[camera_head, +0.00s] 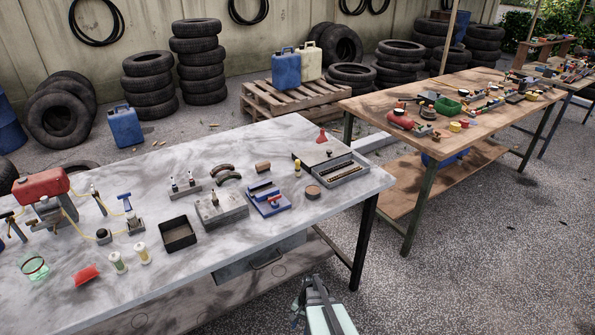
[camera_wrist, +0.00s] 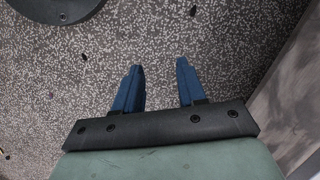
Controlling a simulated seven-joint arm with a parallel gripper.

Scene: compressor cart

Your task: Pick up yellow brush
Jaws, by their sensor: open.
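I cannot make out a yellow brush for certain. A small upright yellow item (camera_head: 297,169) stands on the grey-white marbled table near the open metal case; it is too small to tell whether it is the brush. My gripper (camera_wrist: 158,66) shows two blue fingers, apart, with nothing between them, over speckled ground. In the head view, my pale green arm end is low in front of the table's front edge, below its top and away from the items.
The marbled table (camera_head: 125,192) holds a black tray (camera_head: 178,246), a blue vise (camera_head: 268,201), a metal case (camera_head: 341,184), a red compressor (camera_head: 41,186) and a red pouch (camera_head: 87,275). A wooden table (camera_head: 384,101) stands right. Bare tabletop lies along the front edge.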

